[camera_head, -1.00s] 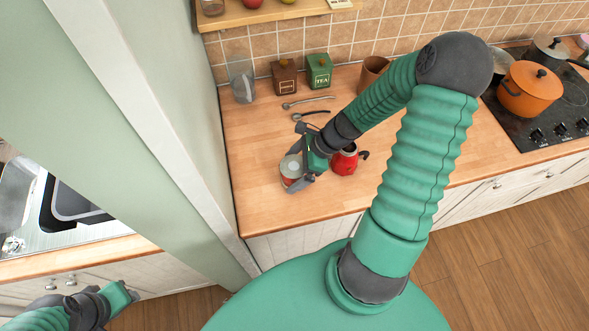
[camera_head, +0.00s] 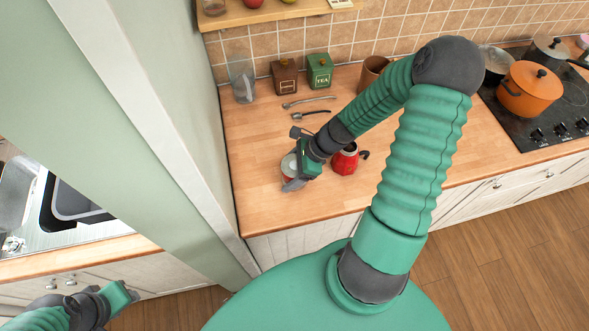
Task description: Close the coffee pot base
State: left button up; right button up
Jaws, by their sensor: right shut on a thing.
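My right gripper (camera_head: 291,172) is over the wooden counter near its front edge. It is shut on the coffee pot base (camera_head: 287,168), a small red and silver round part partly hidden behind the fingers. The red coffee pot top (camera_head: 344,160) with a black handle stands on the counter just right of my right gripper, apart from the base. My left gripper (camera_head: 133,293) is low at the left, away from the counter; its fingertips are too small to read.
Two spoon-like utensils (camera_head: 308,102) lie behind the gripper. A brown box (camera_head: 284,76), a green tea box (camera_head: 319,72) and a glass (camera_head: 242,82) stand at the back. An orange pot (camera_head: 529,89) is on the stove at right. A wall edge bounds the counter's left.

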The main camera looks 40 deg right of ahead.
aim_at(293, 164)
jog(key=shift+c, duration=1.1)
jog(key=shift+r, duration=0.45)
notch_tip(293, 164, up, 2)
jog(key=shift+r, duration=0.1)
jog(key=s, duration=0.3)
jog(key=s+r+b, duration=0.1)
jog(key=s, duration=0.7)
jog(key=shift+d+r, duration=0.1)
jog(key=shift+r, duration=0.1)
jog(key=s+p, duration=0.1)
jog(key=p, duration=0.1)
jog(key=s+p, duration=0.2)
jog(key=p, duration=0.1)
jog(key=s+p, duration=0.2)
jog(key=p, duration=0.1)
jog(key=shift+d+r, duration=0.15)
jog(key=shift+r, duration=0.25)
jog(key=shift+f, duration=0.15)
